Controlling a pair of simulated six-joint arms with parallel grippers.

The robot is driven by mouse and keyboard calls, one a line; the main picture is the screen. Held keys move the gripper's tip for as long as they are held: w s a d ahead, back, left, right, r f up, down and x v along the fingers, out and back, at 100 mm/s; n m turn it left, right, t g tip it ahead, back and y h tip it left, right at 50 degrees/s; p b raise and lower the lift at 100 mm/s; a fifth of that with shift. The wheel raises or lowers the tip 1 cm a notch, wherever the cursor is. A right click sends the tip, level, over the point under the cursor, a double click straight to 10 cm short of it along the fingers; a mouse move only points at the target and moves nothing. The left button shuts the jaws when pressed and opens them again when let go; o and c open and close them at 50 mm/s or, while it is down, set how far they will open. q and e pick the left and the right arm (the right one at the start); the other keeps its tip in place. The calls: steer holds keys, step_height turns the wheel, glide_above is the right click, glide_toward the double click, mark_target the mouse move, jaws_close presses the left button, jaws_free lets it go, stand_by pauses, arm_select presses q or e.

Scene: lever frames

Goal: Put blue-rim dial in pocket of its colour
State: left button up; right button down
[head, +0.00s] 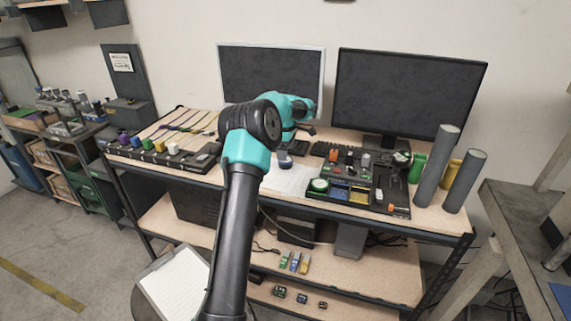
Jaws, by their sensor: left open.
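A black tray (376,206) on the right half of the bench has a row of coloured pockets at its front. A blue pocket (340,190) lies between a yellow pocket (359,194) and a green-rimmed round dial (319,185) with a pale face. Another round dial (402,158) is at the tray's back right corner; its rim colour is too small to tell. I cannot make out a blue rim on any dial. My right gripper is not in view.
Two monitors (411,95) stand behind the tray. Grey cylinders (437,165) stand at its right. A strip with coloured blocks (160,146) lies at the left. A white sheet (290,180) lies between strip and tray. A lower shelf (375,270) holds small parts.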

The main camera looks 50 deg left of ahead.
arm_select(q)
step_height(320, 180, down, 4)
steer(key=shift+d+f, duration=0.1)
steer(key=shift+d, duration=0.05)
stand_by(0.5)
steer(key=c, duration=1.1)
steer(key=shift+r, duration=0.2)
steer(key=shift+c, duration=0.2)
steer(key=shift+r, duration=1.7)
steer(key=s+d, duration=0.3)
steer(key=d, duration=0.1)
steer(key=s+d+r, duration=0.1)
steer(key=s+d, duration=0.6)
steer(key=d, duration=0.1)
steer(key=shift+s+r, duration=0.15)
steer(key=shift+s, duration=0.15)
